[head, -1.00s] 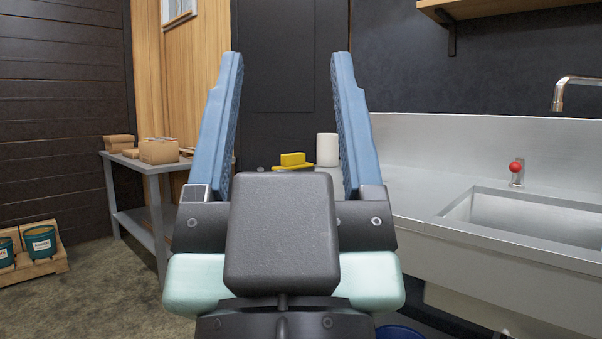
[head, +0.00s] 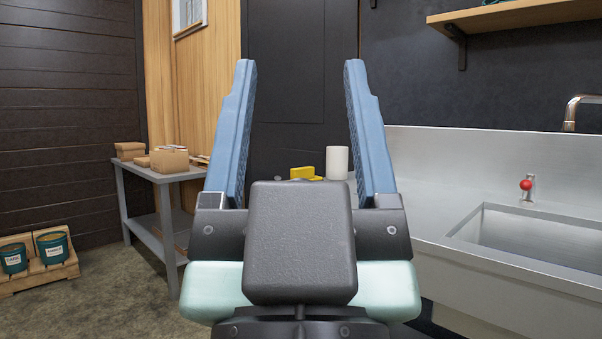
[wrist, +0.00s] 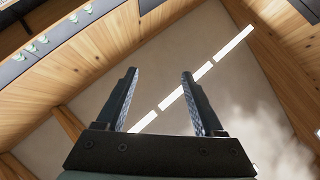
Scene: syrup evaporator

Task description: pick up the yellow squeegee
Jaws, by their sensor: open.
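A yellow object (head: 303,172), which may be the squeegee, shows between my fingers in the head view, beyond them on the far part of the steel counter. Its lower part is hidden behind my gripper, so its full shape cannot be told. My gripper (head: 299,70) is open and empty, its two blue fingers pointing up and well apart. In the wrist view my gripper (wrist: 158,72) is also open, with only the ceiling and wooden walls behind it. The squeegee does not show in the wrist view.
A white cylinder (head: 337,162) stands beside the yellow object. A steel sink (head: 530,236) with a red-knobbed fitting (head: 526,185) is at right. A grey table (head: 165,176) with cardboard boxes (head: 169,160) stands at left. A wooden pallet (head: 40,272) with teal buckets (head: 53,246) is on the floor.

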